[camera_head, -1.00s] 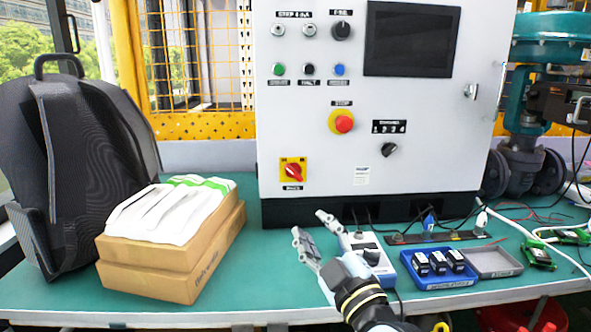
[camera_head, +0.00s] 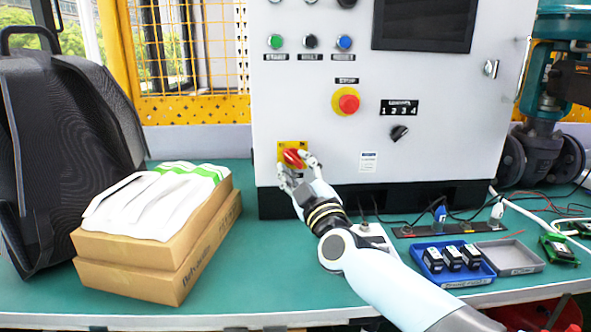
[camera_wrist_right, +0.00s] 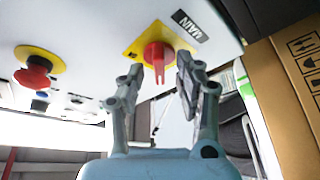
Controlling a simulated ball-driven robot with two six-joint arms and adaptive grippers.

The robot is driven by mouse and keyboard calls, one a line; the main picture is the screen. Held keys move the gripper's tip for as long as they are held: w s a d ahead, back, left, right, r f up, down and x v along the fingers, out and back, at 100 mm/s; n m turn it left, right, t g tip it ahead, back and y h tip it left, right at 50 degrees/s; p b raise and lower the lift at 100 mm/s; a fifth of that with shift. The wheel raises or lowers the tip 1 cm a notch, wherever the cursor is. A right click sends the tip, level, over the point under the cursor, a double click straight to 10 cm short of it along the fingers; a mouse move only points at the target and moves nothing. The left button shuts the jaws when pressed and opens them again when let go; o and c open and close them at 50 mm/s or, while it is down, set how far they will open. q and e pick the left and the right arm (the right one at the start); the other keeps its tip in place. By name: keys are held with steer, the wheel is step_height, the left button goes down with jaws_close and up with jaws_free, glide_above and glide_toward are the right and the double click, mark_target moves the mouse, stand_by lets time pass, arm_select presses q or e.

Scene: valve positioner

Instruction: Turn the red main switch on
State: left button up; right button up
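The red main switch (camera_head: 292,158) sits on a yellow plate at the lower left of the white control cabinet's front. It also shows in the right wrist view (camera_wrist_right: 158,56), between the fingertips. My right gripper (camera_head: 297,171) is at the switch with its fingers apart, one on each side of the knob. In the wrist view the right gripper (camera_wrist_right: 160,82) has a visible gap on both sides of the knob; I cannot tell if either finger touches it. My left gripper is not in view.
A red emergency button (camera_head: 348,103) is on the cabinet (camera_head: 300,120) above and right of the switch. Stacked cardboard boxes (camera_head: 130,280) with white packets stand left on the green table. A blue tray (camera_head: 455,278) with black parts lies right.

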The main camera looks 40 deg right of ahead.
steer(key=shift+w+d+r, duration=0.15)
steer(key=shift+w, duration=0.35)
jaws_close()
